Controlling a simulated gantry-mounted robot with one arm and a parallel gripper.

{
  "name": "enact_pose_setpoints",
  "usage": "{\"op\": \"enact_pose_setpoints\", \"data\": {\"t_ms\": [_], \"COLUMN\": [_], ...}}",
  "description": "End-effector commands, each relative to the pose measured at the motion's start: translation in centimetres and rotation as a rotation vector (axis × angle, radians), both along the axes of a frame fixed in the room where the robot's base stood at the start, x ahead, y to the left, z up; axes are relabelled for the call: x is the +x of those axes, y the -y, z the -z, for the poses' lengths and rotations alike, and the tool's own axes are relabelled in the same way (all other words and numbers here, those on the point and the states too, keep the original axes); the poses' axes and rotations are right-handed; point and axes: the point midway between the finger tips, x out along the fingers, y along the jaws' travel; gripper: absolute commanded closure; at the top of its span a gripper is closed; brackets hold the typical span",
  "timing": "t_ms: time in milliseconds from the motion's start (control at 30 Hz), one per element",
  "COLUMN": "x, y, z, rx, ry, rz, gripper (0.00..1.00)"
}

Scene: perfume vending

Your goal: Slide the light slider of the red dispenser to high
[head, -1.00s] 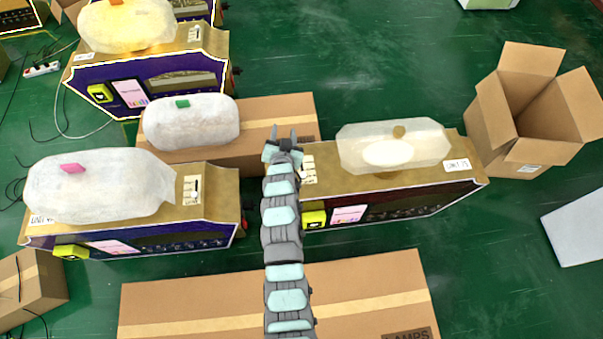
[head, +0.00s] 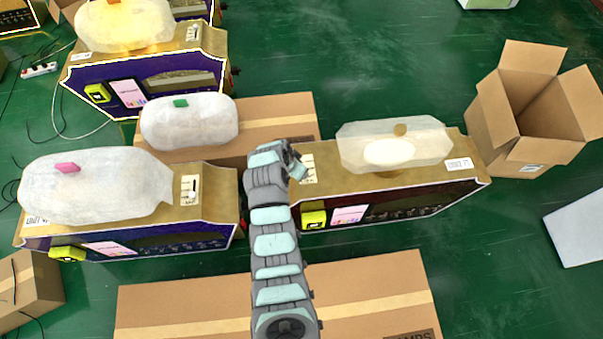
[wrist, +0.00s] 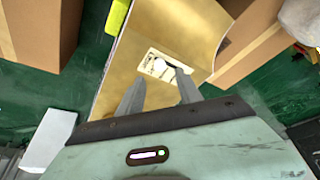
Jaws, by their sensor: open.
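The red dispenser (head: 420,205) has a gold top and a dark red front and stands right of centre in the head view. Its white light slider panel (head: 308,168) is on the left end of the gold top, partly behind my gripper (head: 298,168). In the wrist view the panel (wrist: 152,65) lies just beyond and between the fingertips, with a pale knob (wrist: 160,66) and a dark slot beside it. My gripper (wrist: 156,82) is open and empty, its fingers spread above the gold top. The right fingertip overlaps the panel's edge; contact cannot be told.
A wrapped bundle (head: 395,150) lies on the red dispenser's top. A purple dispenser (head: 130,240) stands to the left with its own slider panel (head: 190,188). Cardboard boxes lie behind (head: 275,110) and in front (head: 375,290). An open box (head: 490,125) stands at right.

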Motion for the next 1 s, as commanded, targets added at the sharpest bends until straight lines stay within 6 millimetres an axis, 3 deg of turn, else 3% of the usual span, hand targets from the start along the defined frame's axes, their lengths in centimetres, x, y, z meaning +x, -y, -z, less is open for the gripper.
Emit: {"op": "enact_pose_setpoints", "data": {"t_ms": [200,500,933,1000], "x": [0.9,1.8,1.9,1.9], "y": [0.7,1.3,1.4,1.4], "z": [3.2,5.6,5.9,5.9], "rx": [0.001,0.000,0.001,0.001], "ry": [-0.001,0.000,0.002,0.002], "rz": [-0.002,-0.002,-0.002,-0.002], "gripper": [0.58,0.58,0.58,0.63]}}
